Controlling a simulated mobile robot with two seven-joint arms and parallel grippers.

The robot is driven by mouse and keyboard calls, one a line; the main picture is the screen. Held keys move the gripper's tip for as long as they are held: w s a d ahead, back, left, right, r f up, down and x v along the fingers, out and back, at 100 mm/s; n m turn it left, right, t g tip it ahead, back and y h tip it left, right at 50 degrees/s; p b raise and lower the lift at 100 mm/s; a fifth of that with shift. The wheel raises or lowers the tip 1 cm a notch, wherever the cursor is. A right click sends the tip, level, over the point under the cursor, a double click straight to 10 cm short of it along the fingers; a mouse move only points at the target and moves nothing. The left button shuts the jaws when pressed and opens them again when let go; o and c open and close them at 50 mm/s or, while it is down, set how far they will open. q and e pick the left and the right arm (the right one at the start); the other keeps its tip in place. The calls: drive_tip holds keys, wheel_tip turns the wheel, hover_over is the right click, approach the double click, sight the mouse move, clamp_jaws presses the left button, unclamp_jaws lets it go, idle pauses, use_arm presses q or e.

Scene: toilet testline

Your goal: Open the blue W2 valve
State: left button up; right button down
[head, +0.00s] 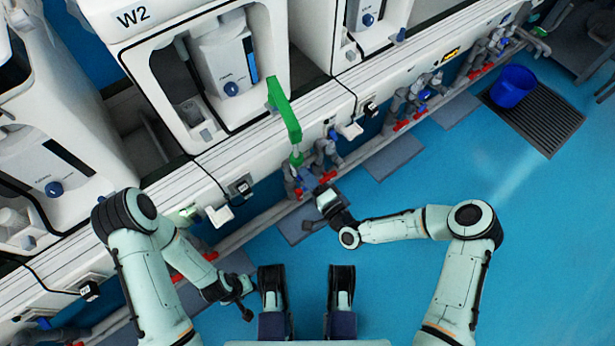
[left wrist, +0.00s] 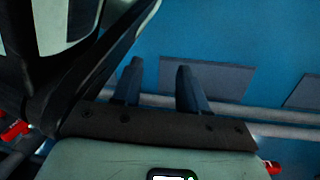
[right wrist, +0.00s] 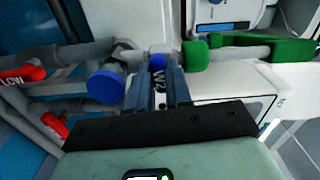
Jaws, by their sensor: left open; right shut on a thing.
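My right gripper (head: 322,190) reaches to the pipes under the W2 station. In the right wrist view, its fingers (right wrist: 158,88) are shut on a small blue valve handle (right wrist: 157,62) with a W2 label showing between them. The fingers hide most of the handle. A round blue cap (right wrist: 105,87) on a pipe sits just left of the fingers. My left gripper (head: 246,305) hangs over the floor, away from the valve. Its fingers (left wrist: 158,88) are apart and empty in the left wrist view.
A green handle (head: 285,108) sticks out above the pipes; it also shows in the right wrist view (right wrist: 255,48). Red valve handles (right wrist: 22,75) sit to the left there. A blue bucket (head: 512,86) stands on a floor grate. The blue floor is clear at right.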

drive_tip(key=n, duration=0.4)
drive_tip(key=shift+p, duration=0.35)
drive_tip(key=n, duration=0.4)
drive_tip(key=shift+n+p, duration=0.35)
drive_tip(key=shift+n, duration=0.05)
drive_tip(key=n, duration=0.4)
drive_tip(key=shift+p, duration=0.3)
use_arm(q)
drive_tip(key=w+r+t, duration=0.1)
drive_tip(key=w+r, duration=0.3)
drive_tip(key=w, duration=0.1)
drive_tip(key=shift+d+t, duration=0.35)
drive_tip(key=shift+t, duration=0.05)
use_arm(e)
drive_tip(key=shift+n, duration=2)
drive_tip(key=c, duration=1.3)
unclamp_jaws()
